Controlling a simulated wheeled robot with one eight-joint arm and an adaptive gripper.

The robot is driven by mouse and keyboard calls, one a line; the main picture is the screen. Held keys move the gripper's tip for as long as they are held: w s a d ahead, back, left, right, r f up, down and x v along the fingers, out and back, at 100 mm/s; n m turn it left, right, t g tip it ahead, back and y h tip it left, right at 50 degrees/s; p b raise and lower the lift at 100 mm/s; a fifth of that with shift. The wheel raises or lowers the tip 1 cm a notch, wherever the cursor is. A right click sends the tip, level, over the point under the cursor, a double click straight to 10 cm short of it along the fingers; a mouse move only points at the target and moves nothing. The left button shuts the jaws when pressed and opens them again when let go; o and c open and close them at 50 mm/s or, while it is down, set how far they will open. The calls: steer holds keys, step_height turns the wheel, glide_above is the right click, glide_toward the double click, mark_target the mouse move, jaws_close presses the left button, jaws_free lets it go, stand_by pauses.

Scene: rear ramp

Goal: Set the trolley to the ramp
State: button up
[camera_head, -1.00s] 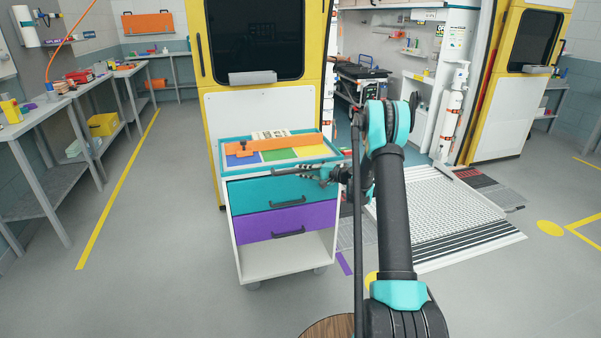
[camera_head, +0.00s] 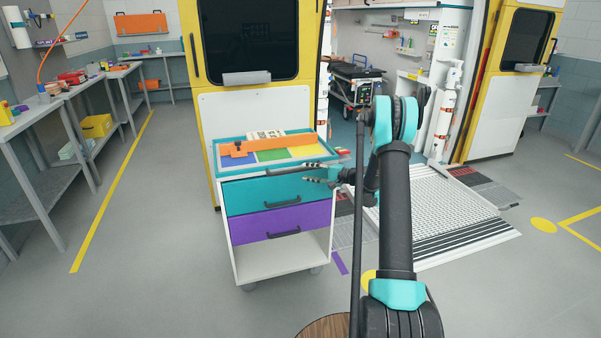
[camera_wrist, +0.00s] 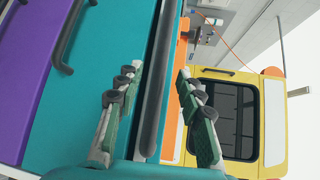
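The trolley (camera_head: 278,262) is white, with a teal upper drawer (camera_head: 250,198), a purple lower drawer (camera_head: 300,216) and an open bottom shelf. It stands upright on casters, left of the ramp (camera_head: 435,205), a ribbed light-grey slope below the vehicle's open rear. My gripper (camera_head: 318,174) is at the trolley's upper front right. In the wrist view, my gripper (camera_wrist: 160,110) is open. A dark bar (camera_wrist: 159,85) along the trolley's top front edge runs between its fingers, with gaps visible on both sides. Part of the trolley's right side is hidden by my arm.
An orange bar (camera_head: 265,147) lies across the trolley's coloured top. The yellow door (camera_head: 213,107) stands just behind the trolley. A workbench (camera_head: 32,123) lines the left wall, with open floor before it. A purple floor mark (camera_head: 339,262) lies between trolley and ramp.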

steer(key=f+v, duration=0.1)
steer(key=v, duration=0.5)
steer(key=shift+s+d+r, duration=0.2)
steer(key=shift+d+r, duration=0.1)
steer(key=shift+r, duration=0.2)
steer(key=s+a+r+n+g+h, duration=0.2)
steer(key=s+a+h, duration=0.1)
steer(key=s, duration=0.7)
steer(key=s+a+r+n+g+h, duration=0.1)
steer(key=s+a+r+n+h, duration=0.2)
steer(key=s, duration=0.7)
steer(key=s+d+f+n+h, duration=0.1)
steer(key=s+d+f+h, duration=0.2)
steer(key=s, duration=0.9)
steer(key=s+d+f+n+g+h, duration=0.1)
steer(key=s+d+f+h, duration=0.2)
steer(key=s, duration=1)
steer(key=shift+s+d+n+h, duration=0.2)
steer(key=shift+d+n+h, duration=0.2)
steer(key=shift+d+h, duration=0.55)
steer(key=shift+a, duration=0.1)
